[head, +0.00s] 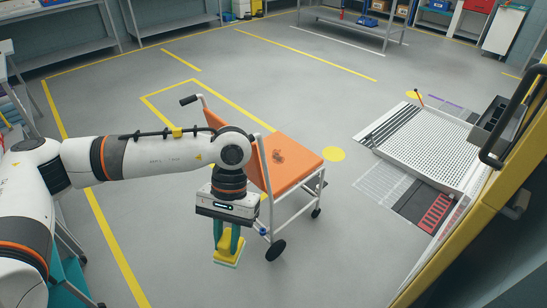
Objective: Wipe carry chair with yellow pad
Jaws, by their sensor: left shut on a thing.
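The carry chair (298,169) stands on the grey floor in the middle of the head view. It has an orange seat and back, a white frame, dark wheels and black handles. A dark brown smudge (278,156) shows on the orange. My left gripper (229,240) points down in front of the chair, to the left of its near wheel. It is shut on the yellow pad (229,249), which has a pale underside. The pad is apart from the orange surface. My left arm hides part of the chair back. My right gripper is not in view.
A perforated metal ramp (430,145) lies to the right, beside a yellow vehicle edge (500,185) with a black handle. Shelving (355,25) and benches line the far wall. Yellow lines mark the floor. Open floor lies behind the chair and in front of it.

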